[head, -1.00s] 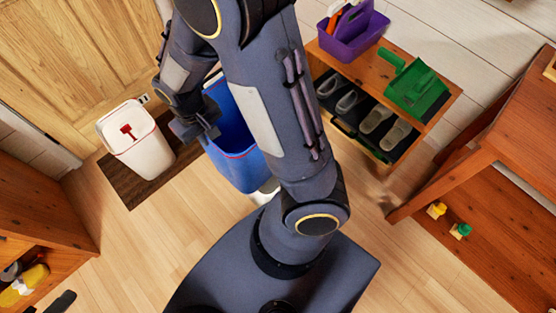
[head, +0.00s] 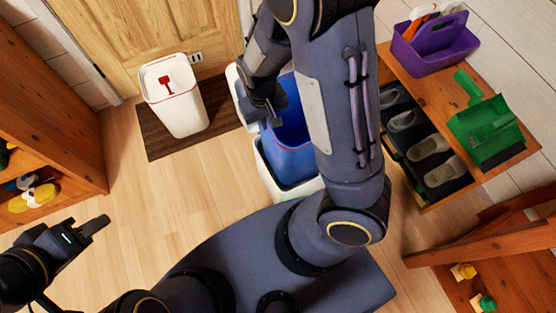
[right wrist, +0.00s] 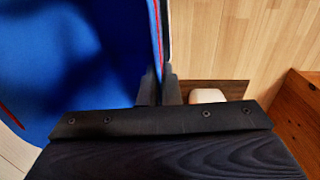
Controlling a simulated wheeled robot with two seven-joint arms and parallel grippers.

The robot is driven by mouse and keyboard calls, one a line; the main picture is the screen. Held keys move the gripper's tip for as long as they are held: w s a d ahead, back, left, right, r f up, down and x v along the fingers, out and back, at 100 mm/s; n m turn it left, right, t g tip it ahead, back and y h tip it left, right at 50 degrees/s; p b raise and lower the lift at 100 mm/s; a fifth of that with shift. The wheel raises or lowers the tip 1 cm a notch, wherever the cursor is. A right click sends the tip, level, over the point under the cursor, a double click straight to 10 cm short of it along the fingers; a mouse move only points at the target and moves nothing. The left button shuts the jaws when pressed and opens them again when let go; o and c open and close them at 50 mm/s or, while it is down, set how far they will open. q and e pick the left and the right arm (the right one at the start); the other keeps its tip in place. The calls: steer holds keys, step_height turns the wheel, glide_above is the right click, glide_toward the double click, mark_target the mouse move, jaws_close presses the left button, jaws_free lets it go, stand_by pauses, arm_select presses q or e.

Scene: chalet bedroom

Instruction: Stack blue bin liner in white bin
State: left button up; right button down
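The blue bin liner (head: 290,155), with a red rim line, sits upright with its lower part inside the white bin's (head: 266,172) opening; how deep it reaches is hidden. My right gripper (head: 268,112) is at the liner's upper left rim. In the right wrist view its fingers (right wrist: 160,88) pinch the liner's wall, and the blue surface (right wrist: 75,65) fills the left side. My right arm covers the liner's right side in the head view. My left gripper (head: 96,226) is at the lower left, away from both; its finger gap is unclear.
Another white bin with a red mark (head: 182,112) stands on a brown mat (head: 158,142) by the door. A low shelf (head: 425,93) with shoes, a purple caddy (head: 436,48) and a green dustpan (head: 487,130) stands right. Open floor lies left of the liner.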

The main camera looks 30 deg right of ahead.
step_height(320, 180, down, 24)
steer(key=b, duration=1)
steer(key=shift+f+b, duration=0.35)
steer(key=c, duration=1.6)
jaws_free()
steer(key=shift+c, duration=0.2)
steer(key=shift+r, duration=0.2)
